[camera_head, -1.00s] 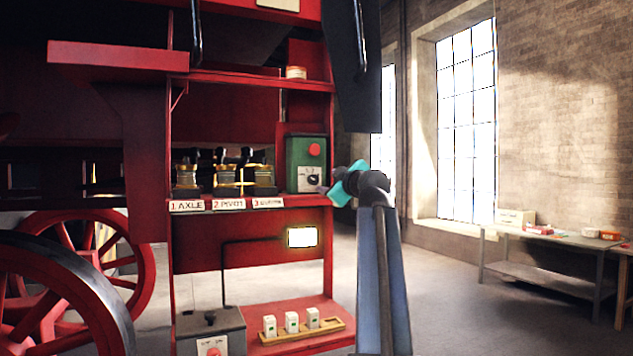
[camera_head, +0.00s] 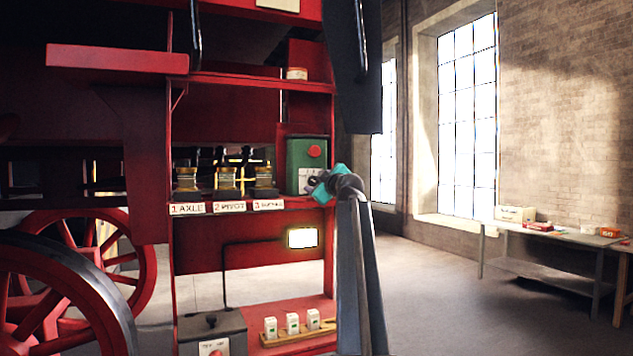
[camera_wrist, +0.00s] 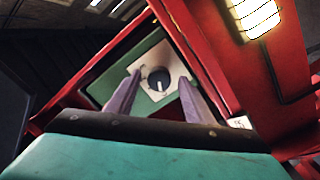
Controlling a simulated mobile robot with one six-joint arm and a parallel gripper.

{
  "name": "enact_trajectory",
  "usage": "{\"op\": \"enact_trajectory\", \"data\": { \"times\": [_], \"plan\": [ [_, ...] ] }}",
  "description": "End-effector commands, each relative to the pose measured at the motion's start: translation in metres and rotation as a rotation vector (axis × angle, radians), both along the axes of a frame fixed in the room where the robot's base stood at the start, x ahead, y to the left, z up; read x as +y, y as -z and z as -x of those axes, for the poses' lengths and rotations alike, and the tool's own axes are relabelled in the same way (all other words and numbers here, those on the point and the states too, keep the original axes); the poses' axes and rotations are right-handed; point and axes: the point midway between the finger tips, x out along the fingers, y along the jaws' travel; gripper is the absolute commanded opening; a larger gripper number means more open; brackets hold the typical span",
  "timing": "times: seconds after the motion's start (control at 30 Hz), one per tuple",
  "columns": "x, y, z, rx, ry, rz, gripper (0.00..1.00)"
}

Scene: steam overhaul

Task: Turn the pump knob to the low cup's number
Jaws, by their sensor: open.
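The green pump box (camera_head: 297,152) with a red button (camera_head: 314,152) stands at the right end of the red shelf. Its dark pump knob (camera_wrist: 159,79) sits on a pale plate in the wrist view, with a light pointer mark. My gripper (camera_wrist: 158,88) is open, its two purple fingers on either side of the knob, apparently just short of it; contact cannot be told. In the head view my gripper (camera_head: 309,185) hides the knob. Three brass-banded cups (camera_head: 187,178) stand left of the box above labels 1 AXLE, 2 PIVOT and a third, blurred one. Their levels are not readable.
A lit lamp panel (camera_head: 302,238) is below the shelf. A wooden rack (camera_head: 283,338) with three white containers and a grey box (camera_head: 212,330) are lower down. A dark panel (camera_head: 358,90) hangs right of the shelves.

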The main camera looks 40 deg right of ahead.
Motion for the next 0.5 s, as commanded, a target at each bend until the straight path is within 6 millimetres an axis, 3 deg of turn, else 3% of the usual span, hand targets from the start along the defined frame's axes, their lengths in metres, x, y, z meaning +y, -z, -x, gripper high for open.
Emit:
{"op": "enact_trajectory", "data": {
  "times": [0.47,0.5],
  "plan": [
    [-0.0043,-0.0001,-0.0069,-0.001,0.001,0.001,0.48],
    [-0.0044,-0.0001,-0.0069,-0.001,0.001,0.001,0.41]
  ]
}}
